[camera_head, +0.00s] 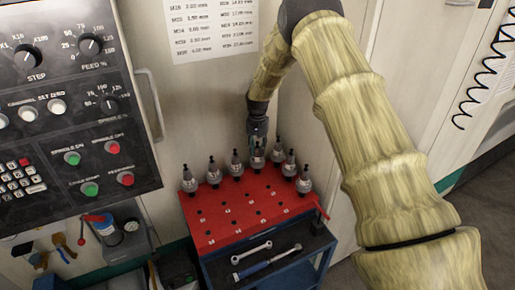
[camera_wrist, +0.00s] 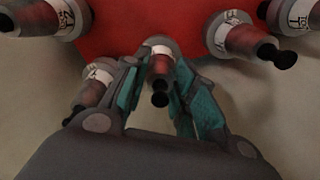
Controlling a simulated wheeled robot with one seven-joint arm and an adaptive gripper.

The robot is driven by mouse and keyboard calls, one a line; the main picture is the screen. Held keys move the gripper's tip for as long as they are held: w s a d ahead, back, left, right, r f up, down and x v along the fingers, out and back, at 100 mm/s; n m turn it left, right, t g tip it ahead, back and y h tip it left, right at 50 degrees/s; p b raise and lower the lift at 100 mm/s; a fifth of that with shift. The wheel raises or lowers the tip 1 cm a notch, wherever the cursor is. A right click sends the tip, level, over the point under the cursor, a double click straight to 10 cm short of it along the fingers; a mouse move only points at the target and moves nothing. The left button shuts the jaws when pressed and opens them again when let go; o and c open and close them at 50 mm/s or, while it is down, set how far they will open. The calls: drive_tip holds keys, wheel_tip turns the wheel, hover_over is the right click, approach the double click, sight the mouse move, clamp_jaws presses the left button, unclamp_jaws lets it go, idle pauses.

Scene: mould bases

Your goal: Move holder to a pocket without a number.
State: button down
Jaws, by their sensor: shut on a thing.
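My gripper (camera_head: 258,135) points down at the back edge of the red cart top (camera_head: 230,222). It is shut on a grey tool holder (camera_head: 257,162) with a dark tip. In the wrist view the teal fingers (camera_wrist: 158,82) close on either side of this holder (camera_wrist: 160,66), which has a white label. I cannot tell whether the holder is seated or slightly raised. Several similar holders stand along the back and right of the red top, such as one at the left (camera_head: 189,181) and one at the right (camera_head: 304,182). Small dark pockets with marks too small to read cover the front.
The front of the red top is free of holders. A wrench (camera_head: 250,252) and another tool (camera_head: 270,262) lie on the shelf below. A control panel (camera_head: 75,95) stands at the left. A white wall with a paper chart (camera_head: 210,28) is behind the cart.

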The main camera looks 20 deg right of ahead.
idle(0.4)
drive_tip(key=c, duration=1.1)
unclamp_jaws()
drive_tip(key=shift+f, duration=0.15)
wheel_tip(320, 180, up, 12)
drive_tip(key=shift+r, duration=0.1)
